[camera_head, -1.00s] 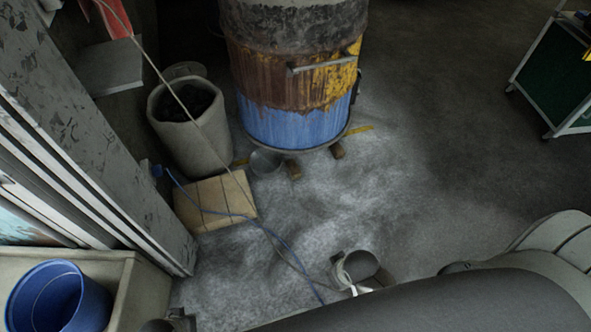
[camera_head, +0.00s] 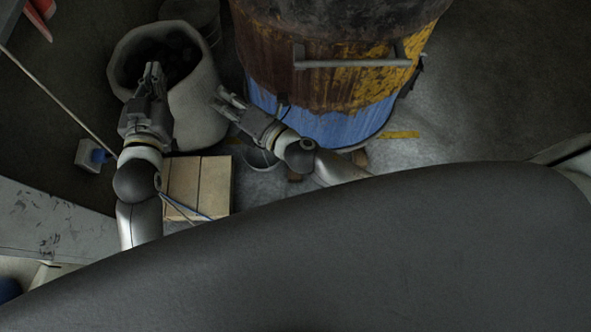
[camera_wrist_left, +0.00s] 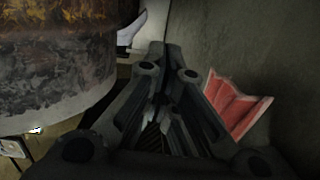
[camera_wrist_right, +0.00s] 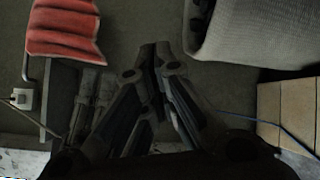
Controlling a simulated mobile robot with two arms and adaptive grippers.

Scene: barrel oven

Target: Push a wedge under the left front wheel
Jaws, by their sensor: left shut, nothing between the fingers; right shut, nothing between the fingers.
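The barrel oven (camera_head: 335,75) stands at the top centre in the head view. Short brown wooden pieces (camera_head: 360,158) show at its foot; I cannot tell whether they are wedges. My left gripper (camera_head: 153,72) is shut and empty, in front of the grey container. My right gripper (camera_head: 222,98) is shut and empty, between the container and the oven's left side. The left wrist view shows the left gripper (camera_wrist_left: 172,52) beside the oven's rusty wall (camera_wrist_left: 52,70).
A grey container of dark lumps (camera_head: 205,105) stands left of the oven. A wooden box (camera_head: 200,185) and a metal bucket (camera_head: 262,159) are on the floor below it. A red ribbed object (camera_wrist_right: 65,25) shows in the right wrist view. Floor right of the oven is clear.

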